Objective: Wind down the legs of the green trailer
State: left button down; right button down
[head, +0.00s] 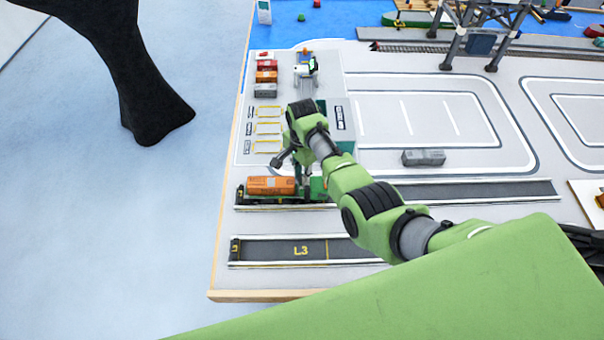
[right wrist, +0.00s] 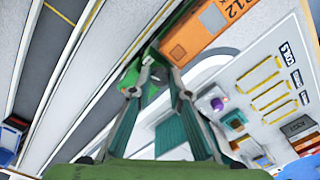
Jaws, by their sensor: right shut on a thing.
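The green trailer (head: 248,200) stands in the lane above the one marked L3, near the table's left end, with an orange container (head: 271,185) on it. In the right wrist view, the orange container (right wrist: 205,32) lies just beyond my fingers, and a small green part (right wrist: 151,92) shows between them. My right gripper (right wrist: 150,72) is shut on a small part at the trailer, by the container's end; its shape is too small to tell. In the head view, my right arm hides much of this gripper (head: 303,180). The legs cannot be made out. My left gripper is not in view.
A grey container (head: 423,158) lies to the right on the road area. Several small containers (head: 266,77) stand in a column at the back left, near a small white crane (head: 306,68). A gantry crane (head: 482,35) stands at the back. Lane L3 (head: 280,250) is empty where visible.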

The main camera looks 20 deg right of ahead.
jog(key=shift+s+a+f+m, duration=0.1)
jog(key=shift+s+f+m, duration=0.05)
jog(key=shift+m, duration=0.65)
jog(key=shift+s+a+f+m, duration=0.1)
jog(key=shift+s+f+m, duration=0.05)
jog(key=shift+m, duration=0.65)
jog(key=c, duration=1.9)
grip_release()
jog(key=shift+w, duration=0.3)
jog(key=shift+r, duration=0.1)
jog(key=shift+d+r, duration=0.1)
jog(key=shift+r, duration=0.4)
notch_tip(320, 180, up, 11)
jog(key=shift+f, duration=0.1)
